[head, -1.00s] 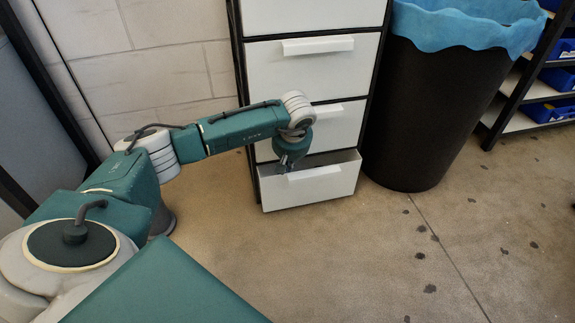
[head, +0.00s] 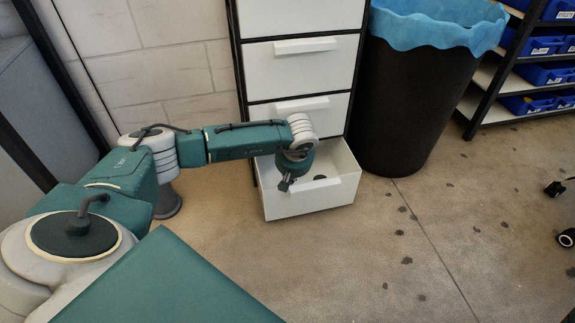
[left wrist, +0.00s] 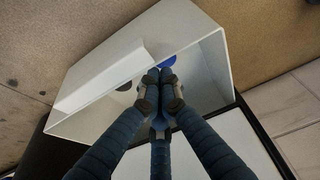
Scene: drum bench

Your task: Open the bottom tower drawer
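The bottom tower drawer (head: 312,199) is pulled out well clear of the tower, and its inside shows from above. Its pale handle strip (head: 322,188) runs along the front face; it also shows in the left wrist view (left wrist: 100,80). My left gripper (head: 286,185) points down at the left part of the drawer. In the left wrist view its fingertips (left wrist: 161,88) are close together over the drawer's interior, behind the front panel, with nothing visible between them. I cannot tell whether they touch the panel. My right gripper is not in view.
The tower's upper drawers (head: 290,64) are closed. A black bin (head: 410,105) with a blue liner stands right of the tower.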

